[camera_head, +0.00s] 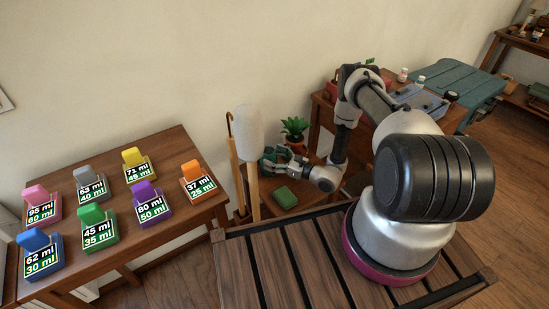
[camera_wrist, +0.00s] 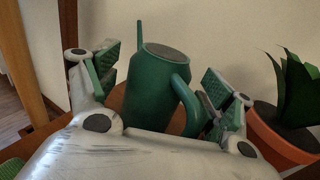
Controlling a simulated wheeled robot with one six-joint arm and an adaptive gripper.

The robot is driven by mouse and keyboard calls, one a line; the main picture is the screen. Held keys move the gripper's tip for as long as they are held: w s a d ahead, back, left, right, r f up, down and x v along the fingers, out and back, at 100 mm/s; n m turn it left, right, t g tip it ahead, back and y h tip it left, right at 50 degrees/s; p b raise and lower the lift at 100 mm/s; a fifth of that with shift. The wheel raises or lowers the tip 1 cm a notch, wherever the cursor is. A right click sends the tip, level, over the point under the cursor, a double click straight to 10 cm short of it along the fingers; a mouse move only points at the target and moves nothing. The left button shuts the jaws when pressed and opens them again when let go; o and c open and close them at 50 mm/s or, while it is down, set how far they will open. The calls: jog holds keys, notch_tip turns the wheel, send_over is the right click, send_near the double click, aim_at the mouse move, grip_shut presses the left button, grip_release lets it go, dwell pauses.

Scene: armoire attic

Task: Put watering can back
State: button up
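The green watering can (camera_wrist: 155,90) stands upright in the wrist view, with its thin spout rising at the back left and its handle on the right. My gripper (camera_wrist: 165,85) has its fingers spread wide, one on each side of the can. The right finger is close to the handle; I cannot tell whether it touches. In the head view my gripper (camera_head: 281,161) is low beside the potted plant, and the can is mostly hidden there by the fingers.
A potted plant (camera_head: 295,129) stands just behind the gripper. A green block (camera_head: 285,196) lies in front of it on a low wooden surface. A tall stand with a cane (camera_head: 231,150) is at the left. A table with several labelled coloured blocks (camera_head: 130,237) is further left.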

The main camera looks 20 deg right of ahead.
jog(key=shift+r, duration=0.15)
jog(key=v, duration=1.2)
